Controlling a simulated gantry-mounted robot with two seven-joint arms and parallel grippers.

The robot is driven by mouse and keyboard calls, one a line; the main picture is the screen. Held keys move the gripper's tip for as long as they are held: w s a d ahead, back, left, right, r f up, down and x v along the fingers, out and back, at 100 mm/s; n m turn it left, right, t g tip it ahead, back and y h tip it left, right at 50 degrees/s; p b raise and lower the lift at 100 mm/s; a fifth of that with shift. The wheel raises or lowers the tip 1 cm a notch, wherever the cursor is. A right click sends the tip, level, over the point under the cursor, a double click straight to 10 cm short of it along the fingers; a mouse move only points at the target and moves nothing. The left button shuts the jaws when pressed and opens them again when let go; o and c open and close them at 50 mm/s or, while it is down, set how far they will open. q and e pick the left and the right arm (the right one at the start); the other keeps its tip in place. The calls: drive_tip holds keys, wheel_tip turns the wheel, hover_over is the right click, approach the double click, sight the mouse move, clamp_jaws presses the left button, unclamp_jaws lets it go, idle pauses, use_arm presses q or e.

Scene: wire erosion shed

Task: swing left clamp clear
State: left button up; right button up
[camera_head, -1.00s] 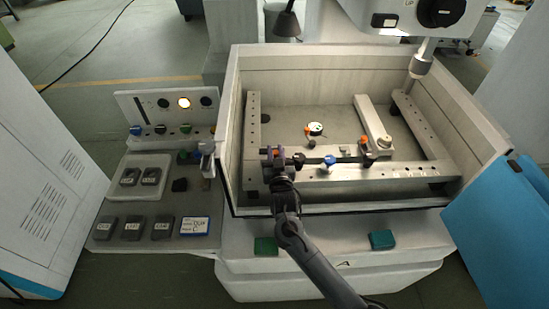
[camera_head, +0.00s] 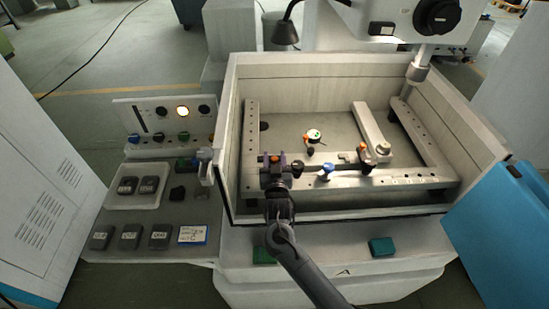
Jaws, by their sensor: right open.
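The left clamp shows as a small orange-topped piece (camera_head: 275,158) on the front rail (camera_head: 410,180) of the work frame, near its left end. My right gripper (camera_head: 275,170) is at this clamp, its dark jaws apart on either side of the orange part. I cannot tell whether the jaws touch it. The gripper and wrist hide the clamp's lower part. A black knob (camera_head: 297,168) sits just right of the jaws. A matching right clamp (camera_head: 363,150) with an orange top stands farther right on the rail. My left gripper is not in view.
The tank's walls (camera_head: 232,130) enclose the frame. A control panel (camera_head: 165,125) stands left. The tank floor behind the rail is mostly clear.

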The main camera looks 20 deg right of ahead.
drive_tip(key=v, duration=1)
drive_tip(key=shift+s+p, duration=0.25)
drive_tip(key=shift+p, duration=0.05)
drive_tip(key=shift+a+r, duration=0.1)
